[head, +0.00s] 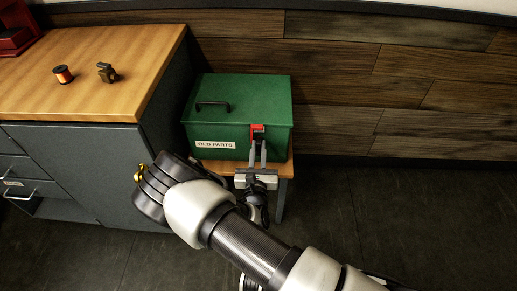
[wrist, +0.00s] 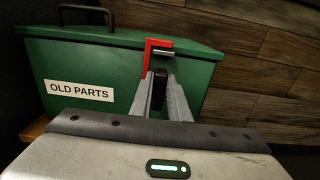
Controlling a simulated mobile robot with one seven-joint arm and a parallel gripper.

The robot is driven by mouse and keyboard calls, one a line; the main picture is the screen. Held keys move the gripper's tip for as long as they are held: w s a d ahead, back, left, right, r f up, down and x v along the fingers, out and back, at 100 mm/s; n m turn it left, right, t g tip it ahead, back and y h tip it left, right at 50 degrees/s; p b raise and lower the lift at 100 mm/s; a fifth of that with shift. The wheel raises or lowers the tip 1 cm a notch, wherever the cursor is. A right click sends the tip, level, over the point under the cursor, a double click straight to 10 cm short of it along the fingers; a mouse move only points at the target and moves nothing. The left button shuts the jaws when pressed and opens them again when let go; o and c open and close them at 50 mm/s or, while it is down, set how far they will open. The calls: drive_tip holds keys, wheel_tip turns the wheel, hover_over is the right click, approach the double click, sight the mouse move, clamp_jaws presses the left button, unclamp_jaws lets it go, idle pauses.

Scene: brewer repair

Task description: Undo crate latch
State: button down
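The green crate (head: 225,112), labelled OLD PARTS, has its lid down. Its latch (head: 257,129) is on the front near the right side, with a red bracket at the lid edge. In the wrist view the red latch bracket (wrist: 150,52) has a short metal bar across it, and a dark upright piece (wrist: 160,85) lies below. My gripper (head: 257,146) is in front of the crate, its fingers just below the bracket. In the wrist view the fingertips (wrist: 161,76) are slightly apart, one on each side of the dark piece. I cannot tell whether they press on it.
The crate stands on a low wooden stand (head: 281,165). To its left is a grey cabinet with a wooden worktop (head: 110,95), holding an orange-and-black spool (head: 63,75) and a small dark part (head: 106,72). A wood-plank wall is behind. The floor at right is clear.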

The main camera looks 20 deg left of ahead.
idle(0.4)
drive_tip(key=n+p, duration=0.1)
drive_tip(key=n, duration=0.3)
drive_tip(key=shift+s+a+p, duration=0.1)
drive_tip(key=shift+a+p, duration=0.2)
drive_tip(key=shift+p, duration=0.1)
drive_tip(key=shift+s+a+f+n+p, duration=0.15)
drive_tip(key=shift+f+n+p, duration=0.1)
drive_tip(key=shift+n, duration=1.4)
drive_tip(key=shift+w+a+f+n+p, duration=0.1)
drive_tip(key=shift+a+f+n+p, duration=0.1)
drive_tip(key=shift+n, duration=1.4)
drive_tip(key=shift+s+a+f+n+p, duration=0.1)
drive_tip(key=shift+f+n+p, duration=0.15)
drive_tip(key=shift+n, duration=1.4)
drive_tip(key=c, duration=1.7)
unclamp_jaws()
drive_tip(key=shift+r, duration=0.1)
